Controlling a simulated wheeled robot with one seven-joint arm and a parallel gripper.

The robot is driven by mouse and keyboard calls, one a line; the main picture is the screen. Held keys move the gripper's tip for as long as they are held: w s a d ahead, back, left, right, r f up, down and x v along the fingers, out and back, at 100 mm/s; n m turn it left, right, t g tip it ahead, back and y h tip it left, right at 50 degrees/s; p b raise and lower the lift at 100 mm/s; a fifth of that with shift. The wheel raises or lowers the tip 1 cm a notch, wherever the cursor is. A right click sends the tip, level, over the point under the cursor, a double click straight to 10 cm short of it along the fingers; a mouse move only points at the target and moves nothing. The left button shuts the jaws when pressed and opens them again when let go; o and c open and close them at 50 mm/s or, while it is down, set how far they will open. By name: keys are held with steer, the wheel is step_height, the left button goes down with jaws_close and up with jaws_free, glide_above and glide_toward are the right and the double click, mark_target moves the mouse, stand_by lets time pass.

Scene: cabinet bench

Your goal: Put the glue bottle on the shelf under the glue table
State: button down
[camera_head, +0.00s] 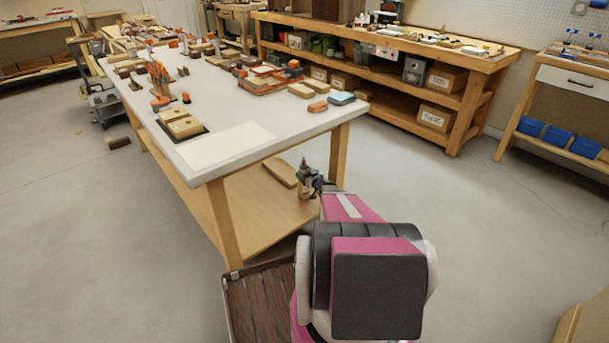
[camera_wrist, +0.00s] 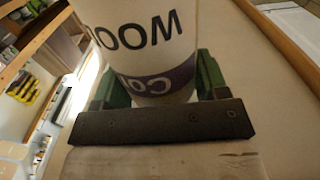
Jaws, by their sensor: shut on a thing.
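A white bottle (camera_wrist: 140,30) with dark lettering and a purple band fills the upper middle of the wrist view. My gripper (camera_wrist: 155,95) has green fingers on both sides of it and is shut on it. The white-topped glue table (camera_head: 226,147) has a wooden shelf (camera_head: 255,212) beneath its top. In the head view my gripper (camera_head: 305,182) is low by the table's near right leg, at the shelf's right end. The bottle cannot be made out clearly there, and I cannot tell whether it touches the shelf.
A wooden board (camera_head: 281,173) lies on the shelf near my gripper. The table's right leg (camera_head: 339,157) stands close by my arm. Clamps and wood pieces crowd the tabletop's far part. A bench (camera_head: 462,120) with boxes stands behind. The shelf's front left part is clear.

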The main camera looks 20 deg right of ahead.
steer(key=shift+f, duration=0.1)
steer(key=shift+c, duration=0.8)
jaws_free()
steer(key=shift+s, duration=0.25)
steer(key=v, duration=1.1)
steer(key=shift+s+d, duration=0.15)
steer(key=shift+s, duration=0.15)
